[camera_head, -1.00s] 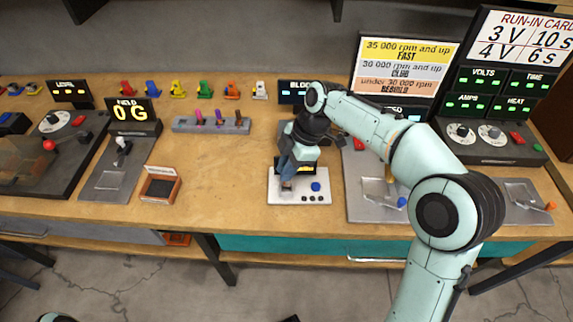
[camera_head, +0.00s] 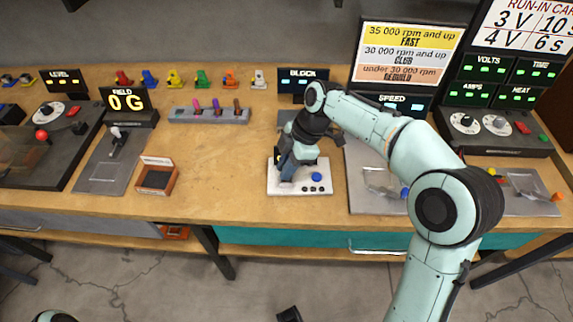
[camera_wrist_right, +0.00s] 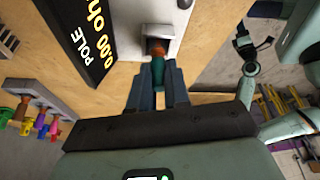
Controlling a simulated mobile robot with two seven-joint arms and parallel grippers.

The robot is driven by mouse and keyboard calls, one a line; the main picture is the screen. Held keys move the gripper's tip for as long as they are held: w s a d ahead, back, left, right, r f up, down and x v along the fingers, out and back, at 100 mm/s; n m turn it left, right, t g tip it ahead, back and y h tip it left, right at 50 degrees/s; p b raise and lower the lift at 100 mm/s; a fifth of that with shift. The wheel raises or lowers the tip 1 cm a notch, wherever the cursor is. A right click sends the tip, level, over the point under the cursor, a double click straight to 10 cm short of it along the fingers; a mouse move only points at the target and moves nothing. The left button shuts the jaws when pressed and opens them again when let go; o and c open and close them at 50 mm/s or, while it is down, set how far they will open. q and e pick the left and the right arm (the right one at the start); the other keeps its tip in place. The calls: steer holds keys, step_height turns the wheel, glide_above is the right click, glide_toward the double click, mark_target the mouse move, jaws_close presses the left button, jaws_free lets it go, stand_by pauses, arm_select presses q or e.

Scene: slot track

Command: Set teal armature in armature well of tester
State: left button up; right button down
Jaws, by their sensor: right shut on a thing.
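The tester is a white box (camera_head: 318,184) with a blue knob and small buttons, near the front middle of the bench. In the wrist view its white top (camera_wrist_right: 151,12) and black display, reading "POLE" and "0.00 ohm" (camera_wrist_right: 84,38), show. My right gripper (camera_head: 284,172) is over the tester's left part. In the wrist view the right gripper (camera_wrist_right: 158,84) is shut on the teal armature (camera_wrist_right: 158,70). The armature's copper-coloured end meets a dark opening in the white top; I cannot tell how deep it sits.
A grey rack (camera_head: 209,116) holds several coloured pieces. An orange-edged open box (camera_head: 157,178) stands left of the tester. A metal plate (camera_head: 372,195) lies to its right. The BLOCK display (camera_head: 303,78) stands behind. Bare bench lies between box and tester.

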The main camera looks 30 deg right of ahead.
steer(key=shift+f, duration=0.15)
steer(key=c, duration=1)
jaws_free()
steer(key=p+v, duration=0.2)
steer(key=v, duration=1.1)
steer(key=shift+r+p, duration=0.25)
steer(key=shift+p, duration=0.15)
